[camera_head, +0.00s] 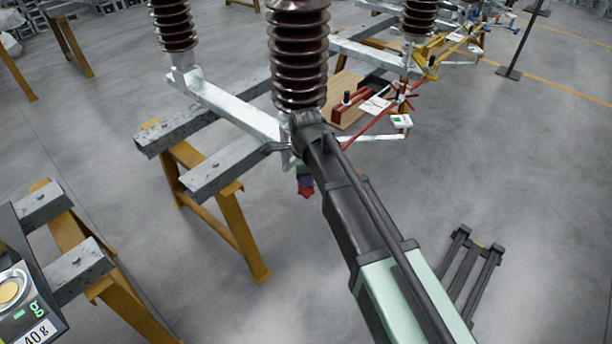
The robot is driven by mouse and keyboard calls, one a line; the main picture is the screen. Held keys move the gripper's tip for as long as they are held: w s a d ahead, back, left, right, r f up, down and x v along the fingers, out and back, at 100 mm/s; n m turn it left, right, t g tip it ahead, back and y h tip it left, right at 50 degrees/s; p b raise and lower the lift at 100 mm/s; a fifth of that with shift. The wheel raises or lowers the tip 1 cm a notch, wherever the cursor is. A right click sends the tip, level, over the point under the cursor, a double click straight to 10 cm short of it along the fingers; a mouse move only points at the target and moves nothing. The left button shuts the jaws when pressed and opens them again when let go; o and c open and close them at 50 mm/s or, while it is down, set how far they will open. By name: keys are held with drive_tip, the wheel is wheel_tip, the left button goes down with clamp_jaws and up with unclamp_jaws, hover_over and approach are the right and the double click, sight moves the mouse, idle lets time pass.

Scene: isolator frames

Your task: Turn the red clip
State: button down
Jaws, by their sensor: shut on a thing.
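The red clip (306,190) is a small red piece just below the lower end of the near brown insulator (298,55), under the end of the grey metal beam. My arm reaches up from the lower right, and its dark wrist joint bends down in front of the insulator's base. My gripper (304,179) is a small dark shape at the clip, shut on it. The fingers and their exact hold are mostly hidden by my arm and too small to make out. The clip's turn angle cannot be told.
A red rod (372,127) slants up right behind my arm to a white bracket. A wooden board (348,88) with a red tool lies behind. Yellow trestles (222,215) carry grey beams (225,172) at left. A scale (22,300) stands lower left. The floor at right is mostly clear.

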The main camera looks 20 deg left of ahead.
drive_tip(key=c, duration=1.2)
unclamp_jaws()
drive_tip(key=shift+c, duration=0.2)
wheel_tip(320, 180, up, 11)
drive_tip(key=p, duration=1)
drive_tip(key=shift+p, duration=0.4)
drive_tip(key=shift+f, duration=0.1)
